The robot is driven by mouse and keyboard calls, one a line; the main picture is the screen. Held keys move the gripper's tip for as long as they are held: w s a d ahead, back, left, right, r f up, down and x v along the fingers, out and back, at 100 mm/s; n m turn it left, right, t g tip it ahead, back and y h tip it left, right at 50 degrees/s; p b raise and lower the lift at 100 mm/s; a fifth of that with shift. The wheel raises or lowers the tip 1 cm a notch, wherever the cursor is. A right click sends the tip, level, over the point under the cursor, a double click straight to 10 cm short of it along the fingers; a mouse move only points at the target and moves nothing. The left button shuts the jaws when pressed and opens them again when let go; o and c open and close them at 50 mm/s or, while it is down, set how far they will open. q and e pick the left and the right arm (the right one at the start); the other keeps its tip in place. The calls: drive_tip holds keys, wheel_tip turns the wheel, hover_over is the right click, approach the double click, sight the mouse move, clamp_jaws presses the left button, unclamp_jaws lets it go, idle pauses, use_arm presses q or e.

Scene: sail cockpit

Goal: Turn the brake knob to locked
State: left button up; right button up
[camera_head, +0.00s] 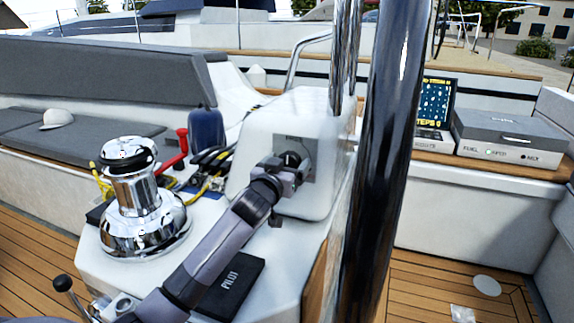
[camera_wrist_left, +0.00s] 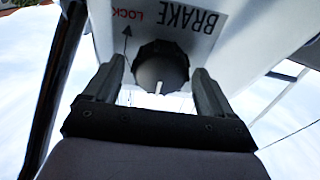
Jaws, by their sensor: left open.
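The brake knob (camera_wrist_left: 160,62) is dark, round and ridged, on a pale plate (camera_wrist_left: 205,42) lettered BRAKE, with LOCK in red beside an arrow. The lettering is upside down in the left wrist view. A white mark on the knob points to the bottom of that view, away from LOCK. In the head view the knob (camera_head: 291,158) sits on the white pedestal, partly behind my gripper. My left gripper (camera_wrist_left: 159,70) is open, its fingers on either side of the knob; whether they touch it I cannot tell. My right gripper is not in view.
A chrome winch (camera_head: 145,205) stands left of my left arm, with ropes and a red handle (camera_head: 180,142) behind it. A dark PILOT book (camera_head: 231,287) lies below the arm. A thick dark pole (camera_head: 385,160) rises right of the pedestal (camera_head: 260,130). A laptop (camera_head: 435,115) sits farther right.

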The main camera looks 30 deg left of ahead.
use_arm(q)
drive_tip(key=c, duration=1)
